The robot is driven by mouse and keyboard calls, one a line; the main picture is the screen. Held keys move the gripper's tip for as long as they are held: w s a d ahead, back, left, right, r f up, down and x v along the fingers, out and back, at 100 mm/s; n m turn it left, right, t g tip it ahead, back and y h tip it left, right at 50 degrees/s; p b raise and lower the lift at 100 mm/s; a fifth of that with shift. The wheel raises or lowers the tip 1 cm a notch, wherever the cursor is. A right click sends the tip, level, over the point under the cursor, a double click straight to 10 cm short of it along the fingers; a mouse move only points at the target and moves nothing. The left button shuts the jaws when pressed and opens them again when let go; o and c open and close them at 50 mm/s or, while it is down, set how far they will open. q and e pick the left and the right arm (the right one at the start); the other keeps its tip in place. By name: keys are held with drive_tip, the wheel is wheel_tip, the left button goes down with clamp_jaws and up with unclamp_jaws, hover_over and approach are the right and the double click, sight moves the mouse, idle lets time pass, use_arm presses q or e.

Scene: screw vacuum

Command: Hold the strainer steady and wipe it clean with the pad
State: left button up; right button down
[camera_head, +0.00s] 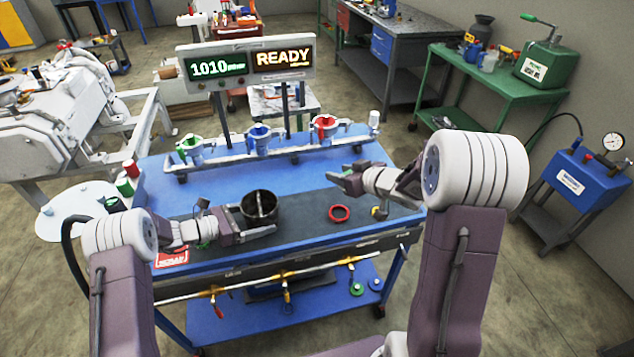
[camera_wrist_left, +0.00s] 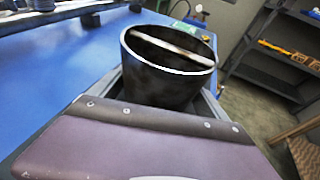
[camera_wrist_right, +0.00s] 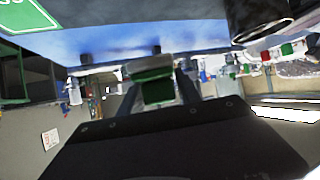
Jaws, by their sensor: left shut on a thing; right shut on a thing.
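The strainer (camera_head: 260,208) is a dark round cup with a bar across its open top. It stands upright at the blue bench's dark front mat. My left gripper (camera_head: 250,222) is shut on it from the left. In the left wrist view the strainer (camera_wrist_left: 165,75) sits between the fingers. My right gripper (camera_head: 345,180) is above the bench, right of the strainer and apart from it. In the right wrist view it is shut on the green pad (camera_wrist_right: 154,88); the pad is hard to make out in the head view. The strainer (camera_wrist_right: 258,18) shows there at upper right.
A red ring (camera_head: 340,213) lies on the mat right of the strainer. A rail with green, blue and red valve cups (camera_head: 258,138) runs along the bench's back. A display (camera_head: 245,62) stands behind. The blue bench top (camera_head: 220,185) between rail and mat is mostly clear.

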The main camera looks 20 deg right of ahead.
drive_tip(key=w+d+r+m+h, duration=0.2)
drive_tip(key=w+d, duration=0.1)
drive_tip(key=d, duration=0.1)
drive_tip(key=w+a, duration=0.3)
drive_tip(key=a, duration=0.3)
drive_tip(key=s+a+r+n+y, duration=0.1)
drive_tip(key=a+n+y, duration=0.1)
drive_tip(key=a, duration=2)
drive_tip(key=shift+r+y, duration=0.3)
drive_tip(key=shift+r, duration=0.1)
drive_tip(key=shift+f, duration=0.1)
